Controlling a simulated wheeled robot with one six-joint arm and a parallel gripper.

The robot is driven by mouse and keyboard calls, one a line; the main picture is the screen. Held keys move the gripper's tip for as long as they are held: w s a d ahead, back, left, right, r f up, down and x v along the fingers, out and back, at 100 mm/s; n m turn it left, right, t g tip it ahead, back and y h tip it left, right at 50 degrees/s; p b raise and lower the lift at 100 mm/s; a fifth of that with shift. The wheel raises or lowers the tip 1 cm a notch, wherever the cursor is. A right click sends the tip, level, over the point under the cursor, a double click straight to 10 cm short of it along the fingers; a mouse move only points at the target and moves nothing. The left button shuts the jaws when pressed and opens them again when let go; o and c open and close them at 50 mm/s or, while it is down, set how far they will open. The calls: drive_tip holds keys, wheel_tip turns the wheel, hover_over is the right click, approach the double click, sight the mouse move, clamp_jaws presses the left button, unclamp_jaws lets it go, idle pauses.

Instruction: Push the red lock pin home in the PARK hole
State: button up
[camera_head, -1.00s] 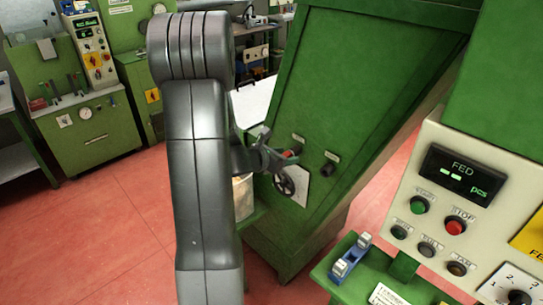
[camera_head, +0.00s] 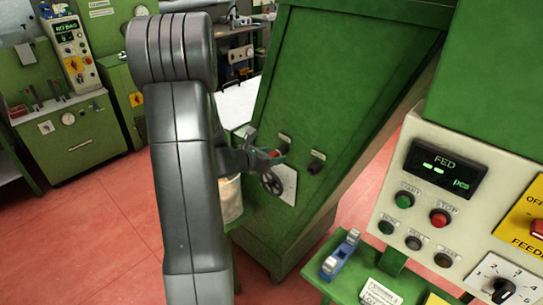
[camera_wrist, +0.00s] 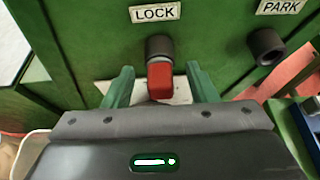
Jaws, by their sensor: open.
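The red lock pin (camera_wrist: 160,80) sticks out of the dark round hole (camera_wrist: 159,47) under the LOCK label (camera_wrist: 155,13) on the green panel. The PARK hole (camera_wrist: 267,45), a dark collar under the PARK label (camera_wrist: 281,7), is to its right and looks empty. My gripper (camera_wrist: 158,82) is open, with one finger on each side of the pin and gaps showing on both sides. In the head view my gripper (camera_head: 264,157) is at the panel by the pin, left of the PARK hole (camera_head: 317,162); my arm hides part of it.
A dark handwheel (camera_head: 271,184) sits just below the gripper in the head view. A control panel (camera_head: 445,165) with buttons stands at right, above a green shelf holding a blue-and-grey part (camera_head: 341,256). A pale container (camera_head: 230,198) is beside my arm.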

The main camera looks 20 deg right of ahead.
drive_tip(key=b+v, duration=0.2)
drive_tip(key=v, duration=1.1)
drive_tip(key=shift+s+a+r, duration=0.2)
drive_tip(key=shift+s+a, duration=0.05)
drive_tip(key=shift+a, duration=0.05)
drive_tip(key=shift+d, duration=0.1)
drive_tip(key=p+x, duration=0.2)
drive_tip(key=x, duration=1.2)
drive_tip(key=shift+w, duration=0.15)
drive_tip(key=shift+a+r, duration=0.15)
drive_tip(key=shift+a, duration=0.35)
